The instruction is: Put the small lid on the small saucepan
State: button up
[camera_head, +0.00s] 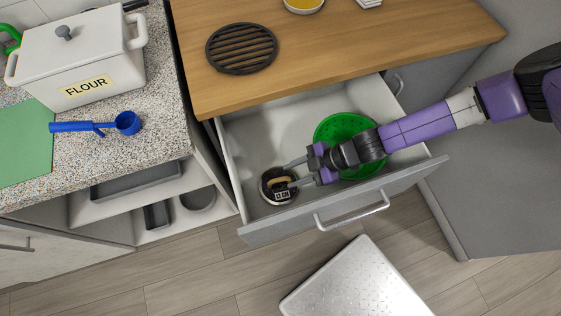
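A small round dark piece with a pale rim (267,192) sits in the open drawer's front left corner. It has a label that seems to read "12 CM" and a tan bar across it. It may be the small saucepan or its lid; I cannot tell which, or whether both are there. My gripper (290,174) reaches in from the right, its two fingers apart at the right edge of this piece. One fingertip is close to the tan bar, and whether they touch is unclear. No other saucepan or lid can be clearly made out.
The drawer (252,146) is pulled out under a wooden counter (330,50), with a green colander (335,125) beneath my arm. A black trivet (241,48) lies on the counter. Left are a flour container (75,60) and a blue scoop (127,123). A metal step (350,285) stands on the floor.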

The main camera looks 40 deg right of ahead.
aim_at(281, 179)
jog(key=shift+x, duration=2.35)
grip_shut()
jog(key=shift+r, duration=0.1)
